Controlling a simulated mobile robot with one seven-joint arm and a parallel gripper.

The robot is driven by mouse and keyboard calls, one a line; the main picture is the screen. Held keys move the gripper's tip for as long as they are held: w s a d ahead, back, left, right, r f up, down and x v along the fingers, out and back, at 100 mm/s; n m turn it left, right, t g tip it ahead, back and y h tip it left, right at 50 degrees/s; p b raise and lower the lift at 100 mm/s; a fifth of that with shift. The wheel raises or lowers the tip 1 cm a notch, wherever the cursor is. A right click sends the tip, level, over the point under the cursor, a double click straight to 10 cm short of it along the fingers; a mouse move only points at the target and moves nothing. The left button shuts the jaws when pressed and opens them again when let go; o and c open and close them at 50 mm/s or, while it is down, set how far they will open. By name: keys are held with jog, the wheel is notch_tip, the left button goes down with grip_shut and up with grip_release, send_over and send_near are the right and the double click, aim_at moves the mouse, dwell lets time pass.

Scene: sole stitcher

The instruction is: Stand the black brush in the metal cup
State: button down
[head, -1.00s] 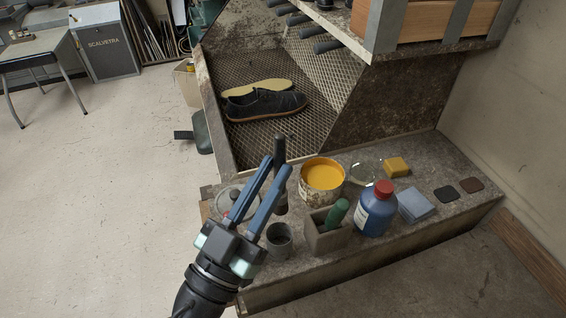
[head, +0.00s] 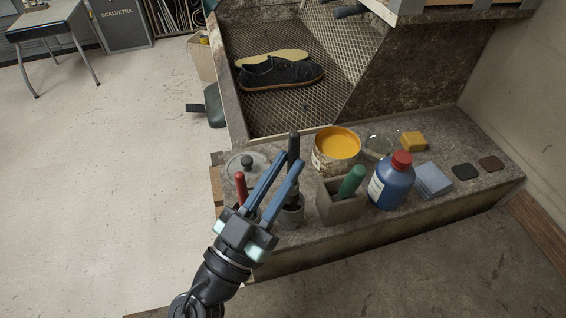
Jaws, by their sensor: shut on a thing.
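My gripper (head: 290,161) is shut on the black brush (head: 293,143) and holds it about upright. The metal cup (head: 291,215) stands on the stone ledge in the head view, directly below the brush. The brush's lower end overlaps the cup's mouth in the picture. I cannot tell how deep it sits in the cup or whether it touches the bottom. One blue finger hides part of the brush and of the cup's left side.
A grey box with a green-handled tool (head: 351,182) stands close right of the cup. A red-handled tool (head: 240,190) and a lidded pot (head: 240,163) are at left.

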jog(key=shift+f+b, duration=0.3)
jog(key=shift+f, duration=1)
jog(key=shift+f+b, duration=0.65)
jog(key=shift+b, duration=0.35)
jog(key=c, duration=0.7)
grip_release()
notch_tip(320, 180, up, 10)
